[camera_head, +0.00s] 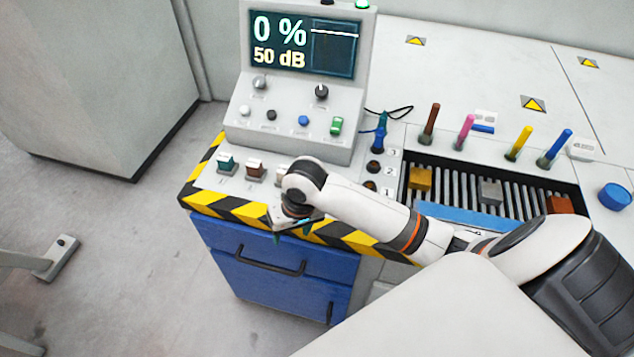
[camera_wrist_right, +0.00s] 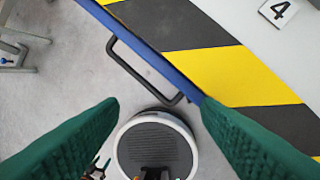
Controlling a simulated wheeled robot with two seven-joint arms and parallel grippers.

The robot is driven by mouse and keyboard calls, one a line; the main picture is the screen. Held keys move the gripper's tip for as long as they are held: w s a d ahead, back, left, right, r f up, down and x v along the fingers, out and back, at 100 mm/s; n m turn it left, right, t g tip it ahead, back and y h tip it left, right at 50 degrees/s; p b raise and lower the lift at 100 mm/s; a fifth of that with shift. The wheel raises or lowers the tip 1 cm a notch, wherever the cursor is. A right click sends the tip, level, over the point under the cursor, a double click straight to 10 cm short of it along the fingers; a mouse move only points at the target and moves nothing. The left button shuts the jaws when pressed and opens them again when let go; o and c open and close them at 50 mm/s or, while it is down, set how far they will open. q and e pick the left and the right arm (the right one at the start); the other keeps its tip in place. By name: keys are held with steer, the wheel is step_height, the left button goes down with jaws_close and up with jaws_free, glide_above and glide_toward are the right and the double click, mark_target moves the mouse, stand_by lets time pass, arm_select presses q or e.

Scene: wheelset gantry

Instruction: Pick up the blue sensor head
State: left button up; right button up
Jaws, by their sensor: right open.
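A blue upright piece (camera_head: 379,132) with a black cable stands at socket 3 beside the console in the head view. It may be the blue sensor head, but I cannot be sure. My right gripper (camera_head: 291,232) is in front of the console's striped edge, left of and nearer than this piece, and well apart from it. In the right wrist view, the right gripper (camera_wrist_right: 160,103) has its green fingers wide apart with nothing between them. The blue piece does not show there. My left gripper is not in view.
Several coloured pens stand behind a slatted tray (camera_head: 455,180) holding blocks. A blue drawer cabinet (camera_head: 270,270) is below. Floor at left is mostly clear.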

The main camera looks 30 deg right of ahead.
steer(key=w+d+r+m, duration=0.1)
steer(key=w+d+r, duration=0.1)
steer(key=w+d+r+m+h, duration=0.1)
steer(key=w+d+r, duration=0.2)
steer(key=shift+w+d+m+g, duration=0.1)
steer(key=shift+d+m+g, duration=0.1)
steer(key=shift+m+g, duration=0.2)
steer(key=w+d+r+m, duration=0.4)
steer(key=d+r+m, duration=0.1)
steer(key=d+r, duration=0.25)
steer(key=shift+g+h, duration=0.3)
steer(key=shift+g, duration=0.1)
step_height(320, 180, down, 12)
steer(key=shift+c, duration=0.6)
steer(key=c, duration=1)
